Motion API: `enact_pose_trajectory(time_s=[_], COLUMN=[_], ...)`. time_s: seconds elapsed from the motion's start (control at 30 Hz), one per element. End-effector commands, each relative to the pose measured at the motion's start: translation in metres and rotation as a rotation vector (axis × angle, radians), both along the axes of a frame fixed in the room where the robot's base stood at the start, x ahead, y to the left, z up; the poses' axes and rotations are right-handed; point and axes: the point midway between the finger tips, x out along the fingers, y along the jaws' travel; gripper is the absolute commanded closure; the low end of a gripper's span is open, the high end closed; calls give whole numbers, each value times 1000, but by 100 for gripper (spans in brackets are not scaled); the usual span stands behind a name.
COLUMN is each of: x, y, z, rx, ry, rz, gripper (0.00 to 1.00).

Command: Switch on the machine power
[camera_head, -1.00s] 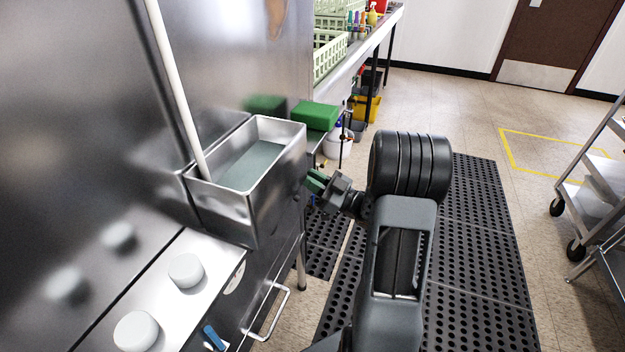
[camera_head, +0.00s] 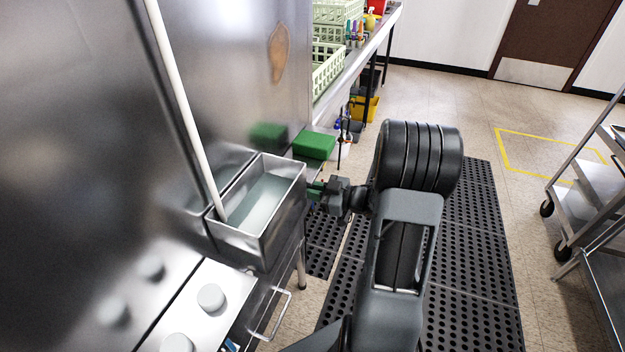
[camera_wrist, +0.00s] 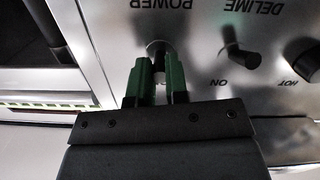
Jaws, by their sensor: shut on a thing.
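The power switch (camera_wrist: 157,47) is a small round metal fitting under the upside-down POWER label on a steel panel (camera_wrist: 205,20) in the wrist view. My gripper (camera_wrist: 160,68) has its two green fingers at this switch, shut on its lever, which is mostly hidden between them. The switch's position cannot be told. In the head view my gripper (camera_head: 314,190) reaches the machine's side, right of a steel tank (camera_head: 262,213); the panel is hidden there.
Beside the power switch are a dark delime lever (camera_wrist: 238,50) and a black knob (camera_wrist: 303,62). A green block (camera_head: 314,145) lies behind the tank. Black mats (camera_head: 470,240) cover the floor, and a steel cart (camera_head: 590,200) stands at right.

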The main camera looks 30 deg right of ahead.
Motion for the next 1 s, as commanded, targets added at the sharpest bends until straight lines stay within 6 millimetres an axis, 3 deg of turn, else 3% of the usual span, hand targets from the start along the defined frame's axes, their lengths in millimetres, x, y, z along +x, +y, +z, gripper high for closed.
enact_pose_trajectory(time_s=[0.03, 0.27, 1.0], x=[-1, 0, 2], y=[1, 2, 4], z=[12, 17, 14], rx=[-24, -136, -255], ry=[33, 155, 283], rz=[3, 4, 3], gripper=[100, 100, 100])
